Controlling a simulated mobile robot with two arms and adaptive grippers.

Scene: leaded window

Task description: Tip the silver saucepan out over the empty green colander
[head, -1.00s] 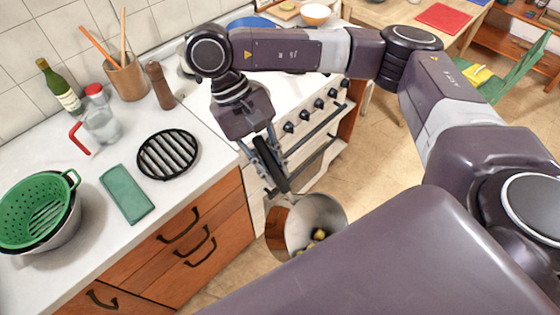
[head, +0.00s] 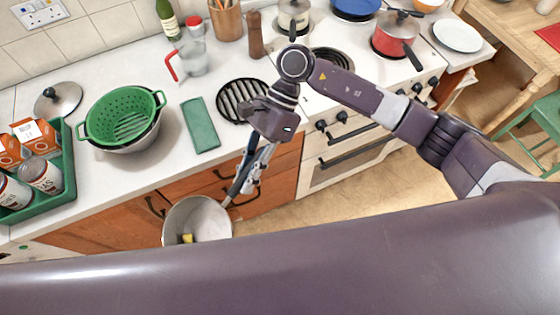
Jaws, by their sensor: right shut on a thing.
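The silver saucepan (head: 203,217) hangs in front of the counter, over the floor, with its open top facing up towards me. Something small and yellow lies inside it; my body hides its lower part. My right gripper (head: 240,180) is shut on the saucepan's dark handle. The green colander (head: 121,113) sits on the counter at the left, resting in a metal bowl (head: 140,143). It is empty, with its slotted bottom showing. The saucepan is apart from the colander, lower and to its right. My left gripper is not in view.
A green cloth (head: 201,126) and a black trivet (head: 240,100) lie right of the colander. A glass jug (head: 193,58) stands behind. A lid (head: 59,99) and a green crate (head: 68,165) with cans are at the left. The stove (head: 345,115) holds a red pan (head: 395,36).

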